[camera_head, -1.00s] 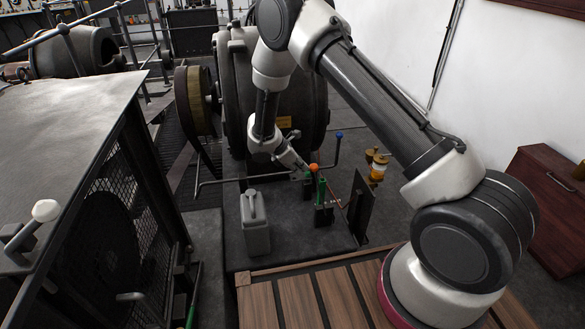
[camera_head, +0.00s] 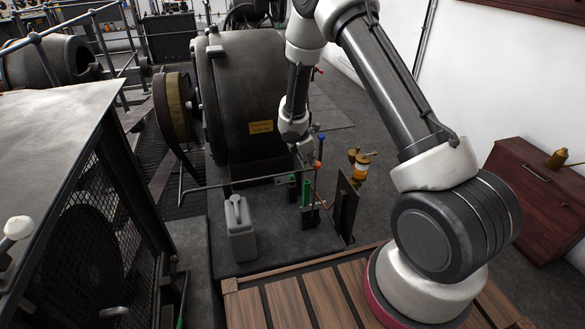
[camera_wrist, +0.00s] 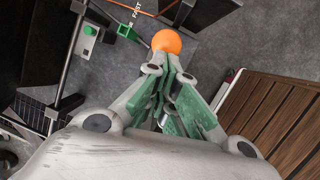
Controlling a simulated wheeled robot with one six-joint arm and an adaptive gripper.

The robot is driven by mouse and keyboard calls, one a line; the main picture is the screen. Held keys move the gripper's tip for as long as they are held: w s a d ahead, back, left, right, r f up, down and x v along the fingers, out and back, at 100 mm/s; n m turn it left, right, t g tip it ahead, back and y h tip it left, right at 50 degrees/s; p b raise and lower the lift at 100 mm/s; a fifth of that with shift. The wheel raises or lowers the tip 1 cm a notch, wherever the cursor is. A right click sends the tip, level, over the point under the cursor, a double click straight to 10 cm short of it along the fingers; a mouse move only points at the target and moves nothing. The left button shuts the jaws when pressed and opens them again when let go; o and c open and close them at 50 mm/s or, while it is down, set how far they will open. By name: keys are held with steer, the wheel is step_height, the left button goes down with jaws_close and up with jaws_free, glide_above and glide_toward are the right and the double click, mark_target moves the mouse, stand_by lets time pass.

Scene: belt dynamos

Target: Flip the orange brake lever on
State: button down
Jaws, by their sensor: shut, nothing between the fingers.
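The orange ball knob of the brake lever (camera_head: 318,165) stands above the small lever stand on the dark floor plate. In the wrist view the orange knob (camera_wrist: 166,41) lies just beyond my fingertips. My gripper (camera_head: 305,160) is shut and empty, pointing down just left of the knob in the head view. In the wrist view my gripper (camera_wrist: 170,68) has its green-padded fingers together. The fingers look very near the knob; I cannot tell whether they touch it. The lever's lower shaft is mostly hidden.
A green lever (camera_head: 306,192) stands close by. A blue-tipped lever (camera_head: 321,137) is behind the knob. The large dynamo (camera_head: 245,90) is behind.

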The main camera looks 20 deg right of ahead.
steer(key=d, duration=1)
steer(key=shift+d+f+y, duration=0.35)
steer(key=shift+f+y, duration=0.05)
steer(key=shift+f, duration=0.05)
steer(key=shift+a+f, duration=0.3)
steer(key=shift+a, duration=0.45)
